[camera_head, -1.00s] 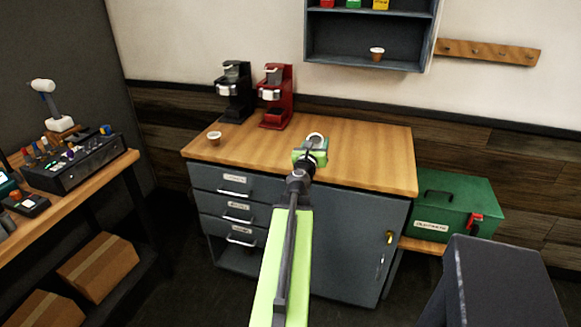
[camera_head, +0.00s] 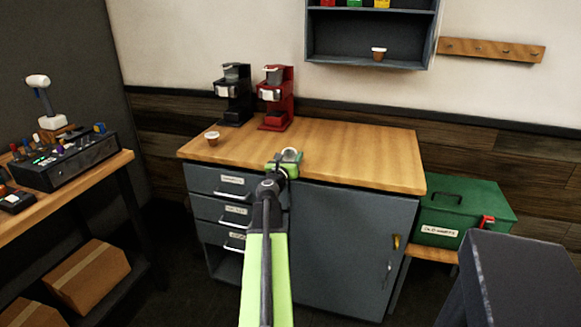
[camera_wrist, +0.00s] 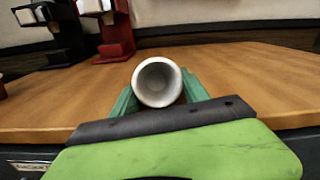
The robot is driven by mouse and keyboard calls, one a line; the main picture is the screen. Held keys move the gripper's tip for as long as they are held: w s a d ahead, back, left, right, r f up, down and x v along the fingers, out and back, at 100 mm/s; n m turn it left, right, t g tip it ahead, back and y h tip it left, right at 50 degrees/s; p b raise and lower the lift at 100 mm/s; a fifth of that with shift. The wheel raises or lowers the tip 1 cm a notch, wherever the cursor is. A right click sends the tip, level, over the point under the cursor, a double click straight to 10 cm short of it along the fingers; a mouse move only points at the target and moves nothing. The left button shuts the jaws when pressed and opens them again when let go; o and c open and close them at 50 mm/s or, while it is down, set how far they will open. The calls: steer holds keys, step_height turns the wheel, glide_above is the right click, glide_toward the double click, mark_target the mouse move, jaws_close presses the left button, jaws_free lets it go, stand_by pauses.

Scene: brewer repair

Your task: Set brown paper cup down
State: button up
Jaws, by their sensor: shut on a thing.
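My gripper (camera_head: 284,168) is shut on a paper cup (camera_head: 290,155) over the front edge of the wooden counter (camera_head: 350,150). In the wrist view, the held cup (camera_wrist: 157,82) shows its round white rim and pale inside toward the camera, between the green fingers (camera_wrist: 160,97). Its outer side and base are mostly hidden, so I cannot tell its colour or whether it touches the counter. A second small brown cup (camera_head: 212,140) with a pale top stands at the counter's left. Another brown cup (camera_head: 378,56) stands on the wall shelf.
A black brewer (camera_head: 234,98) and a red brewer (camera_head: 274,100) stand at the counter's back left. The counter's right half is clear. A green toolbox (camera_head: 465,210) sits on a low bench at the right. A workbench (camera_head: 75,185) with a control box is at the left.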

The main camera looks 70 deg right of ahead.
steer(key=shift+f, duration=0.35)
steer(key=o, duration=1.3)
steer(key=shift+c, duration=0.2)
steer(key=shift+r, duration=0.1)
steer(key=shift+r+p, duration=0.25)
steer(key=shift+p, duration=0.15)
steer(key=a, duration=0.7)
steer(key=shift+s+a+f, duration=0.15)
steer(key=shift+s+a, duration=0.1)
